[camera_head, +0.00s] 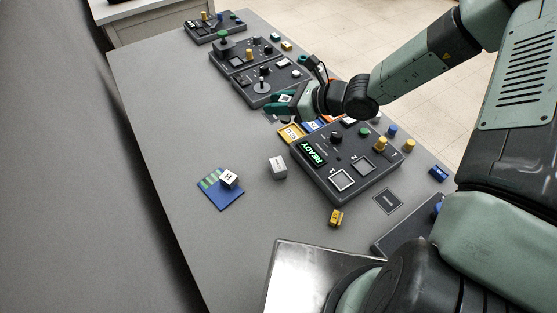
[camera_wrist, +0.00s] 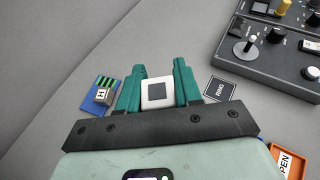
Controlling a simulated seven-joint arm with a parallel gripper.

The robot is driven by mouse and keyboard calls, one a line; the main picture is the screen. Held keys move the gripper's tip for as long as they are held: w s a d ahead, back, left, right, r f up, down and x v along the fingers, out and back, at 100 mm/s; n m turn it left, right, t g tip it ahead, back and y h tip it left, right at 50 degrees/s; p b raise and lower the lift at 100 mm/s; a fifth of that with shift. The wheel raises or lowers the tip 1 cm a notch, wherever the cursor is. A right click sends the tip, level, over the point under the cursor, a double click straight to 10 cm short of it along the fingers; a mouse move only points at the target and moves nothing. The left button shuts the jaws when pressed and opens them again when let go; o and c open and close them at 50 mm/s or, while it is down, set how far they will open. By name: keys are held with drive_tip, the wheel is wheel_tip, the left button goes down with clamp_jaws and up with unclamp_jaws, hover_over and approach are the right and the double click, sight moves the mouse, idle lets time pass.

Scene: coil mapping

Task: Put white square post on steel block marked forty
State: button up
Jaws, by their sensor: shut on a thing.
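My gripper (camera_head: 286,101) has teal fingers and is above the table, left of the black panels' near ends. In the wrist view, my gripper (camera_wrist: 158,85) is shut on a white square post (camera_wrist: 157,94) with a dark square on its end face. A grey metal block (camera_head: 278,167) with a light top stands alone on the table; its marking is too small to read, and I cannot tell if it says forty. A second small block (camera_head: 229,177), marked H, sits on a blue card (camera_head: 222,196); this H block also shows in the wrist view (camera_wrist: 103,96).
A black panel (camera_head: 314,176) with a green READY display stands right of the grey block. More black panels (camera_head: 270,87) line the far edge. A small yellow block (camera_head: 336,217) lies in front. The left table is clear.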

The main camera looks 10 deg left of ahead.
drive_tip(key=s+r+n+g, duration=0.2)
drive_tip(key=s, duration=0.5)
hover_over(271, 163)
wheel_tip(271, 163, down, 5)
drive_tip(key=shift+f, duration=2.7)
drive_tip(key=shift+f, duration=0.15)
drive_tip(key=o, duration=1.1)
drive_tip(key=v, duration=1.2)
drive_tip(key=shift+w+d, duration=0.1)
